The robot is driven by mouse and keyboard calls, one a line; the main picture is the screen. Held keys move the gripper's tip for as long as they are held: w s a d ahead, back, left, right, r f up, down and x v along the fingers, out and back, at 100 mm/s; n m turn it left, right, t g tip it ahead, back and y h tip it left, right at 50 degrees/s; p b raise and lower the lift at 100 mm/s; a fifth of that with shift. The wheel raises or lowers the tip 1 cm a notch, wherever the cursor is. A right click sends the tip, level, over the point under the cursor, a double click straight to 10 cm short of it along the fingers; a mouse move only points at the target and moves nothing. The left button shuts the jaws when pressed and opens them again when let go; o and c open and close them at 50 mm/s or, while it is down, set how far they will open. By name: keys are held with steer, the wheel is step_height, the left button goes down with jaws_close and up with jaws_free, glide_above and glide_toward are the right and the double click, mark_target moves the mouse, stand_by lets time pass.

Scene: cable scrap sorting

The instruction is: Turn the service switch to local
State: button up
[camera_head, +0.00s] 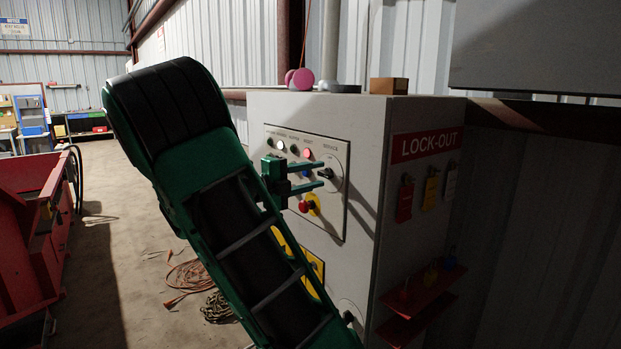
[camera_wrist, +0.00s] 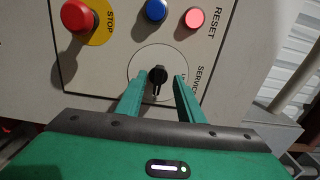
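The service switch (camera_wrist: 157,75) is a black knob on a round pale plate, on the control panel (camera_head: 290,212) of a grey cabinet. Its pointer, with a light mark, points toward my gripper in the wrist view. The switch also shows at the panel's right side in the head view (camera_head: 326,173). My gripper (camera_wrist: 164,80) is open, with one green finger on each side of the knob. A gap seems to show between each finger and the knob; contact cannot be told. The position labels are mostly hidden by the fingers.
A red stop button (camera_wrist: 76,15) on yellow, a blue button (camera_wrist: 155,10) and a lit red reset button (camera_wrist: 195,18) sit near the switch. Lock-out tags (camera_head: 431,192) hang on the cabinet's right side. Cables (camera_head: 190,276) lie on the floor.

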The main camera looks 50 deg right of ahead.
steer(key=shift+v, duration=2.8)
steer(key=s+f+n+t+y, duration=0.1)
steer(key=s+f+n+y, duration=0.45)
steer(key=f, duration=0.25)
steer(key=s+f+n+y, duration=0.4)
steer(key=s+f+n, duration=0.1)
steer(key=f+n, duration=0.25)
steer(key=s+a+f+n+t+y, duration=0.1)
steer(key=s+a+n+y, duration=0.3)
steer(key=a+n, duration=0.5)
steer(key=s+a+f+n+t+y, duration=0.2)
steer(key=s+a+n+y, duration=0.2)
steer(key=s+a+n, duration=0.3)
steer(key=a+n, duration=0.2)
steer(key=n, duration=0.1)
steer(key=shift+a+f, duration=0.2)
steer(key=shift+f, duration=0.2)
